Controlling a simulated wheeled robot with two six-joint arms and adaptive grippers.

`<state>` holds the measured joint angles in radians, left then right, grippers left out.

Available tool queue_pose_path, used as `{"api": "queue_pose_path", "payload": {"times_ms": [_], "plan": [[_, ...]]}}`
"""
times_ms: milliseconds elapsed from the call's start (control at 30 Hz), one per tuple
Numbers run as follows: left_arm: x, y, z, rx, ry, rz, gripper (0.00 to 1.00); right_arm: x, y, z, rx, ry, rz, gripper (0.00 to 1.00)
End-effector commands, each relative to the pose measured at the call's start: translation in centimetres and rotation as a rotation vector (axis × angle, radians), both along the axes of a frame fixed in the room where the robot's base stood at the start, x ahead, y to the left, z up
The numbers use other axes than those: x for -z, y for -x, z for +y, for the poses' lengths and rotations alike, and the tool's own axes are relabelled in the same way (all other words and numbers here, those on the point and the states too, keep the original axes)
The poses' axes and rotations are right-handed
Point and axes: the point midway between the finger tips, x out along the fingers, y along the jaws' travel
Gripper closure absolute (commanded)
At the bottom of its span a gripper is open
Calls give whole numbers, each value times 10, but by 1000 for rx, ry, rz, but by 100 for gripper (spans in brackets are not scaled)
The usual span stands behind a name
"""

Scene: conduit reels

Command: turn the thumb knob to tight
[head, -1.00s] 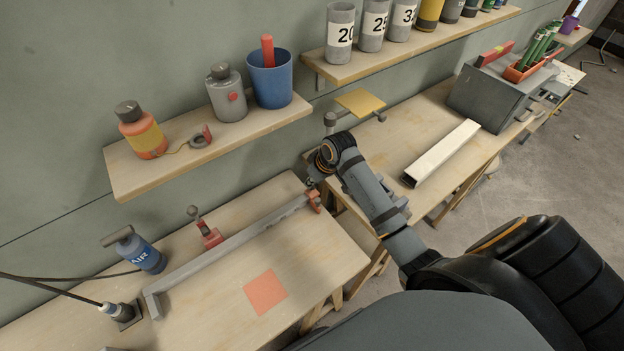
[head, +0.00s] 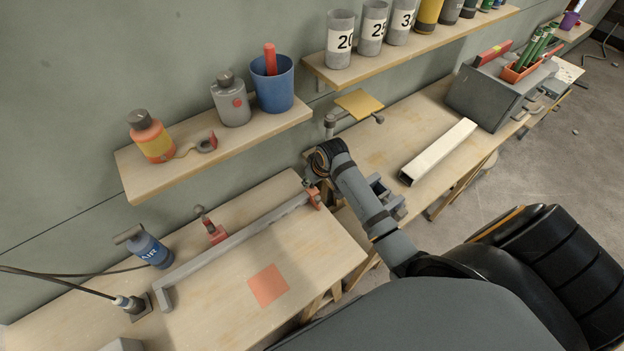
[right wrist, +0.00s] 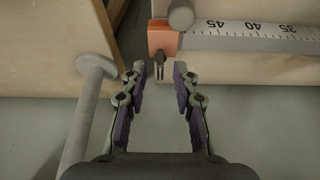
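A red-orange clamp block (right wrist: 163,40) sits at the end of a measuring rail (right wrist: 250,36) in the right wrist view. A round grey knob (right wrist: 181,15) shows at its upper edge, and a small dark part (right wrist: 160,66) sticks out toward me. I cannot tell which is the thumb knob. My right gripper (right wrist: 160,70) is open, its fingertips on either side of the small dark part with gaps showing. In the head view the end block (head: 313,196) is at the rail's far end, beside my right wrist; the fingers are mostly hidden there. My left gripper is not in view.
A grey post with a round top (right wrist: 97,66) stands close left of my right fingers. A second red clamp (head: 216,234) stands behind the rail. A shelf (head: 225,145) with bottles hangs above. A white channel (head: 438,152) lies on the right bench.

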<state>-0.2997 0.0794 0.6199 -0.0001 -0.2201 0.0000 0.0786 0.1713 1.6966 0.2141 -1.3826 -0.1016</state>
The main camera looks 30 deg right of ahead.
Motion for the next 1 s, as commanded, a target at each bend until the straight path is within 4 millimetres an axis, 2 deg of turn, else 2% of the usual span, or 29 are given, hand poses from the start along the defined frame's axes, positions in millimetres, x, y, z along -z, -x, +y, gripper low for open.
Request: {"api": "queue_pose_path", "payload": {"times_ms": [167, 500, 600, 767, 1000], "plan": [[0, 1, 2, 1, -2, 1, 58, -11, 3, -1, 1, 1, -3, 71], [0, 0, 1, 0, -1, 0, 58, -83, 33, -5, -2, 4, -3, 71], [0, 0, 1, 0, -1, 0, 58, -98, 39, -6, -1, 2, -3, 71], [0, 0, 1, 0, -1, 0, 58, -110, 45, -6, -1, 0, 0, 71], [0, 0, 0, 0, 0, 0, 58, -111, 46, -6, 0, 0, 0, 71]]}}
